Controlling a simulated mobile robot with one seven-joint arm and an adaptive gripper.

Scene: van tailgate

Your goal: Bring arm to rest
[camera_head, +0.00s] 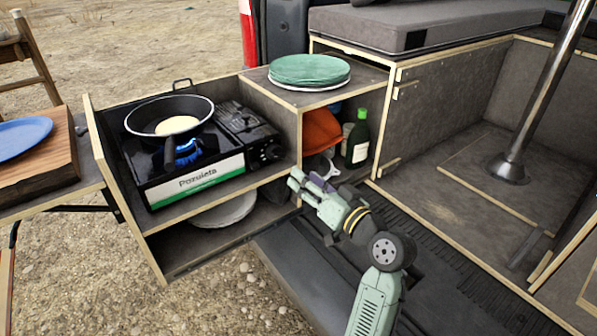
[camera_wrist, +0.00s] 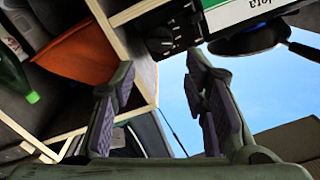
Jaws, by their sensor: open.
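My arm is green-grey and reaches up from the lower right in the head view. My gripper (camera_head: 309,182) is in front of the open cubby of the van's kitchen box. In the wrist view my gripper (camera_wrist: 160,75) shows two spread fingers with purple-grey pads and nothing between them. The black pan (camera_head: 170,117) with a pale round piece in it sits on the camping stove (camera_head: 196,178), left of my gripper and apart from it. A blue flame shows under the pan.
The cubby holds a green bottle (camera_head: 358,141) and an orange item (camera_head: 321,131). Green plates (camera_head: 309,70) are stacked on its top. Pale plates (camera_head: 224,209) lie under the stove. A metal post (camera_head: 535,100) stands at right. A blue plate (camera_head: 22,138) is at far left.

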